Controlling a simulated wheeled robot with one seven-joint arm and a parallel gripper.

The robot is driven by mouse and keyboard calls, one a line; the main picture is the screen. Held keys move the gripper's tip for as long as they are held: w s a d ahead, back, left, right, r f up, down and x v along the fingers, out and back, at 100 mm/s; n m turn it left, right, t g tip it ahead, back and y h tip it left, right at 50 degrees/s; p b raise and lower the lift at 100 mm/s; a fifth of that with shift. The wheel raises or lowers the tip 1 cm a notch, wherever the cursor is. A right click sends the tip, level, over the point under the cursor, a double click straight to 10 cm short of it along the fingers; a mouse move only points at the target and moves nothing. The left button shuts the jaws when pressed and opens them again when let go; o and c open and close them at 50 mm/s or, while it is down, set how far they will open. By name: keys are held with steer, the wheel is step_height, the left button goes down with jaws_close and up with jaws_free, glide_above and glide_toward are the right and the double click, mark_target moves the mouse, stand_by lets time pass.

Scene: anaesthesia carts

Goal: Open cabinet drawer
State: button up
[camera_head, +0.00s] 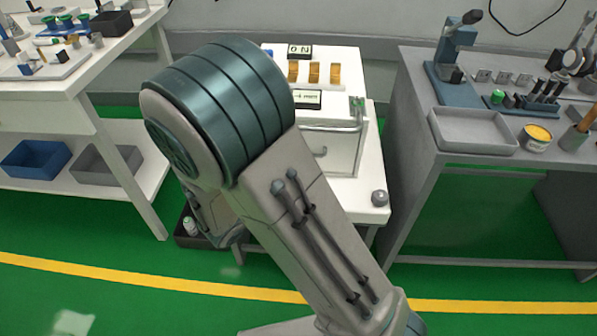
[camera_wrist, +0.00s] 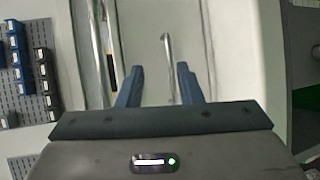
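A white cabinet (camera_head: 345,152) stands on a white table in the middle of the head view, partly hidden by my arm. Its front has a long metal bar handle (camera_head: 335,128) near the top and a smaller handle (camera_head: 321,151) below. My gripper (camera_wrist: 160,76) shows in the wrist view with its two blue fingers apart and nothing clamped between them. It faces the pale cabinet front (camera_wrist: 218,40). A short metal handle (camera_wrist: 168,62) appears between the fingers in the picture; whether it lies within their reach is unclear. A long metal bar (camera_wrist: 97,50) runs left of the fingers.
A grey bench (camera_head: 440,165) with a tray (camera_head: 472,130) and tools stands at right. A white shelf table (camera_head: 75,85) with a blue bin (camera_head: 38,159) stands at left. Green floor in front is open.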

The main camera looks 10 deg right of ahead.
steer(key=w+a+f+n+t+y+b, duration=0.1)
steer(key=w+a+f+n+t, duration=0.1)
steer(key=a+f, duration=0.1)
steer(key=b+x, duration=0.2)
steer(key=x, duration=1.1)
steer(key=shift+d+r, duration=0.1)
jaws_close()
